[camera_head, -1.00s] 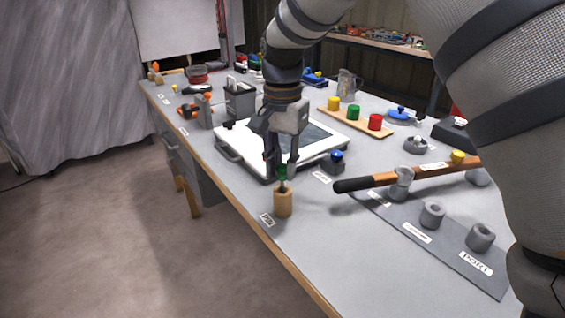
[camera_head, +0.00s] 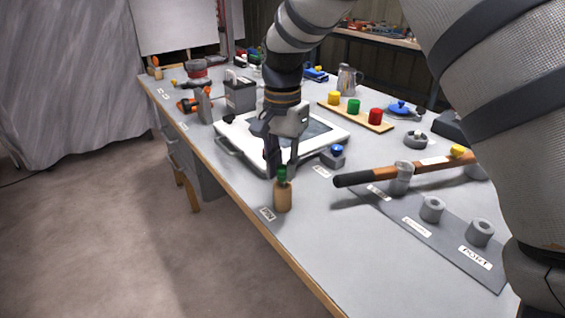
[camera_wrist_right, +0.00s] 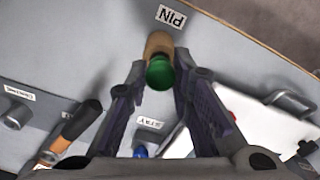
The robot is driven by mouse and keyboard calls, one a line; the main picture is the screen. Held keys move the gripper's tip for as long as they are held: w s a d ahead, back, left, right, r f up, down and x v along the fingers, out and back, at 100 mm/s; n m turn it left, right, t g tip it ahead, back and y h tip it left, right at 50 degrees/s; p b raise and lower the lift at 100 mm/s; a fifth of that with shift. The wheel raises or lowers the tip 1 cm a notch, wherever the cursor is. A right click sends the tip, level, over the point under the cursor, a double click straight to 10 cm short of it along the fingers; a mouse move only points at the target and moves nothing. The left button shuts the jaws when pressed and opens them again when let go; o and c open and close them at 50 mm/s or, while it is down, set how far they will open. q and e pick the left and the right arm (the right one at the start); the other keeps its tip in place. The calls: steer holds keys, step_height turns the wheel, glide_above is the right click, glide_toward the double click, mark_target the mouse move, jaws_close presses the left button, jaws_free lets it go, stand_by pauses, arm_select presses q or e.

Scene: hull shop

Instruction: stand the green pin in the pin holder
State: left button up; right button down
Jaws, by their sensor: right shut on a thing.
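The green pin (camera_head: 282,174) stands upright in the wooden pin holder (camera_head: 283,197), with only its green head showing above the holder's top. My right gripper (camera_head: 281,172) points down, with its fingers on both sides of the green head, shut on it. In the right wrist view the green pin (camera_wrist_right: 160,72) sits between the fingertips (camera_wrist_right: 160,75), in front of the tan pin holder (camera_wrist_right: 159,43). The pin's lower part is hidden inside the holder. My left gripper is not in view.
A PIN label (camera_head: 267,214) lies beside the holder, near the table's front edge. A white tray-like case (camera_head: 232,146) is behind the gripper. A wooden-handled tool (camera_head: 372,180) rests on a grey stand to the right.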

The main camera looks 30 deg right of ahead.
steer(key=shift+f, duration=0.6)
stand_by(0.3)
steer(key=c, duration=1.3)
jaws_free()
steer(key=o, duration=0.4)
steer(key=shift+c, duration=0.2)
steer(key=shift+r, duration=4.05)
